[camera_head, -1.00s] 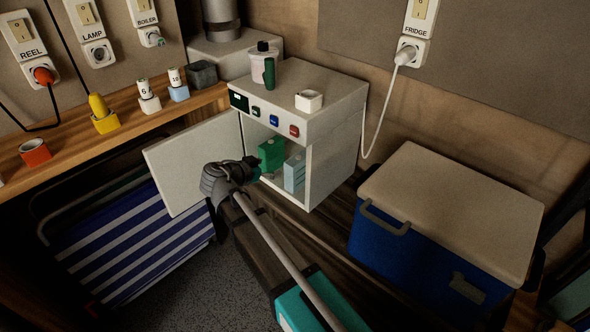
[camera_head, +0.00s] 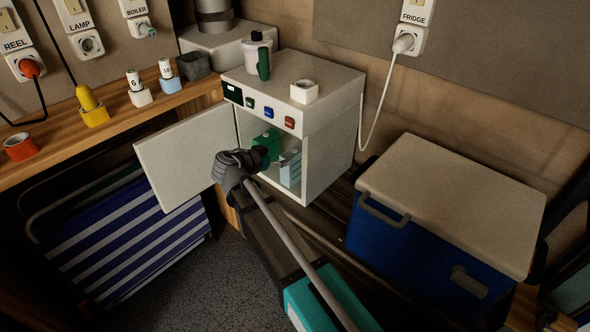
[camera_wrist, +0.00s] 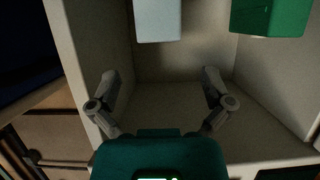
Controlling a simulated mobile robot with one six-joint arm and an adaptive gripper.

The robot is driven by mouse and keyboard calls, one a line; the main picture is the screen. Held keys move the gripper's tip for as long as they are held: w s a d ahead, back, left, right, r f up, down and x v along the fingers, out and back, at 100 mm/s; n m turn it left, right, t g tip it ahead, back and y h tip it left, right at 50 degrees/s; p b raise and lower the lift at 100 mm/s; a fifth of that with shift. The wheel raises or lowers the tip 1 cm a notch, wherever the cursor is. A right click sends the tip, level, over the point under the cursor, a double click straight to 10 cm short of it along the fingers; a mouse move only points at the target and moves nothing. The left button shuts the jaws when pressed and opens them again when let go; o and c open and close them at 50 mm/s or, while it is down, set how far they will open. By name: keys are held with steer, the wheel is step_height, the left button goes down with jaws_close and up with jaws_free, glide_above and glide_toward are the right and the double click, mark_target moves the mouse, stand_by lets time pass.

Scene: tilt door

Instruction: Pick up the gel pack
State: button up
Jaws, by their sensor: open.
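A pale blue pack (camera_head: 291,167), which looks like the gel pack, stands inside the open white cabinet (camera_head: 332,135), right of a green box (camera_head: 268,141). In the wrist view the pale block (camera_wrist: 157,20) is at top centre and the green box (camera_wrist: 270,16) at top right. My gripper (camera_wrist: 159,76) is open and empty, its two fingers spread inside the cabinet opening. The pale block lies ahead of the gap between the fingers, apart from them. In the head view the fingers are mostly hidden by my wrist.
The cabinet door (camera_head: 185,160) stands open to the left of my arm. A blue cooler (camera_head: 400,240) stands at right.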

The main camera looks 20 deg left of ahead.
mark_target(293, 153)
steer(key=shift+b+x, duration=0.4)
steer(key=shift+x, duration=1.3)
steer(key=shift+w+d+f, duration=0.1)
steer(key=shift+b+x, duration=1)
steer(key=shift+x, duration=1.5)
jaws_close()
